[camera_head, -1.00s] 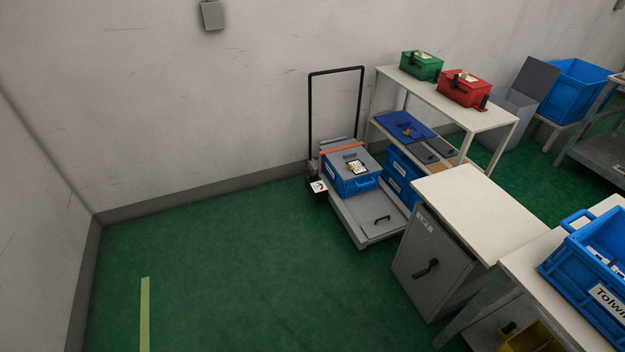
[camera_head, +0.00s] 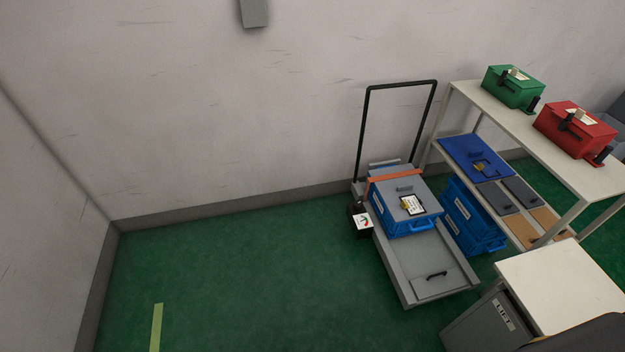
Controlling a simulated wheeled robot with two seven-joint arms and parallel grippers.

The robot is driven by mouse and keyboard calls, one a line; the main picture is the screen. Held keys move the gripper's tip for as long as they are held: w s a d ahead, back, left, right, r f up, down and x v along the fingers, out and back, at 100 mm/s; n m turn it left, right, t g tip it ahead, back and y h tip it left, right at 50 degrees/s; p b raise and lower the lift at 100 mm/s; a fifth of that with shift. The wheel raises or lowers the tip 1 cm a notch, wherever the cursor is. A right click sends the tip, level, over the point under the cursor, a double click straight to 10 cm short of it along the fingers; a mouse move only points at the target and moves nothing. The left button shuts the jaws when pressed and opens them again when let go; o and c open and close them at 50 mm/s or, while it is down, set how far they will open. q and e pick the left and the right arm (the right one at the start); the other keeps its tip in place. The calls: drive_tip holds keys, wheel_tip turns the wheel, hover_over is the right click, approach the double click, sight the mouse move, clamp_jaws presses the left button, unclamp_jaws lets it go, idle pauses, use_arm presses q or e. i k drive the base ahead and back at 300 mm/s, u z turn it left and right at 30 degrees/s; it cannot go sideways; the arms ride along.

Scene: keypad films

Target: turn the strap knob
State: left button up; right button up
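An orange strap (camera_head: 395,174) runs across a blue crate (camera_head: 410,222) with a grey lid on a grey trolley (camera_head: 402,267). A small black box (camera_head: 361,229) with a white, red-marked face sits at the left side of the trolley, near the strap's left end. I cannot tell whether it is the strap knob; no knob is clear at this size. Neither of my grippers is in view. A dark rounded shape at the bottom right corner shows no fingers.
The trolley has a tall black handle (camera_head: 398,86) by the wall. A shelf table (camera_head: 540,138) holds a green box (camera_head: 513,88) and a red box (camera_head: 574,130). A cabinet (camera_head: 562,278) stands at the lower right. The green floor (camera_head: 250,285) left of the trolley is clear.

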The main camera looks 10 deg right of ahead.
sight(357, 204)
drive_tip(key=z, duration=0.05)
drive_tip(key=i, duration=1.25)
drive_tip(key=z, duration=1.1)
drive_tip(key=i, duration=0.85)
drive_tip(key=z, duration=1.1)
drive_tip(key=i, duration=0.2)
drive_tip(key=z, duration=0.15)
